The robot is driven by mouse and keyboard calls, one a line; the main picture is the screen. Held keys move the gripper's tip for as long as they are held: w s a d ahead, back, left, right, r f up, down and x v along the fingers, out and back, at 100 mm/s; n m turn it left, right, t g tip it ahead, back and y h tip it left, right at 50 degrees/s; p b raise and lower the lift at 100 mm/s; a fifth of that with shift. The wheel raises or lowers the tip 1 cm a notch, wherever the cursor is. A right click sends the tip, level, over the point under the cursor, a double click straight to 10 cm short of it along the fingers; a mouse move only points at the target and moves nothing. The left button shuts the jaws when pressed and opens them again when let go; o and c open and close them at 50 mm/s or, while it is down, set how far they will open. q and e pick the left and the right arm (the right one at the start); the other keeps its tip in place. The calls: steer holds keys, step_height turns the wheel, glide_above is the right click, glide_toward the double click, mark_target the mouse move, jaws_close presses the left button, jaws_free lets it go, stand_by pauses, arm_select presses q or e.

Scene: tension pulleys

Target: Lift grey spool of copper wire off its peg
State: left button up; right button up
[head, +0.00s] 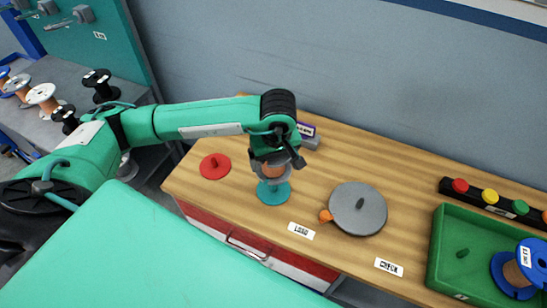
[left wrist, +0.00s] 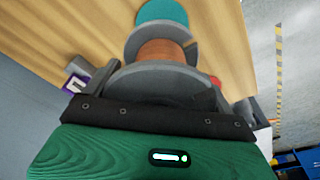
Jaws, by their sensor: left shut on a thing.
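A grey spool wound with copper wire (head: 271,170) is held below my left gripper (head: 276,158), over a teal disc base (head: 273,196) on the wooden bench. In the left wrist view the copper winding (left wrist: 161,52) shows between two grey flanges, with the teal disc (left wrist: 162,12) beyond the far flange. My left gripper (left wrist: 165,100) is shut on the near end of the spool. The peg is hidden inside the spool, and I cannot tell how far up the spool sits. My right gripper is not in view.
A red disc with a peg (head: 215,166) stands left of the spool. A grey disc (head: 357,211) with an orange piece (head: 325,216) lies right. A green tray (head: 446,240) holds a blue spool (head: 515,270). A labelled box (head: 306,130) sits behind the gripper.

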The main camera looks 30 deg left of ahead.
arm_select(q)
steer(key=shift+b, duration=0.45)
steer(key=shift+r, duration=0.25)
stand_by(0.4)
steer(key=shift+r+p, duration=0.4)
steer(key=shift+r, duration=1.15)
steer(key=shift+r+b, duration=0.25)
steer(key=shift+b, duration=0.05)
steer(key=shift+r, duration=0.1)
step_height(320, 180, up, 4)
steer(key=shift+f+p, duration=0.1)
steer(key=shift+p, duration=0.45)
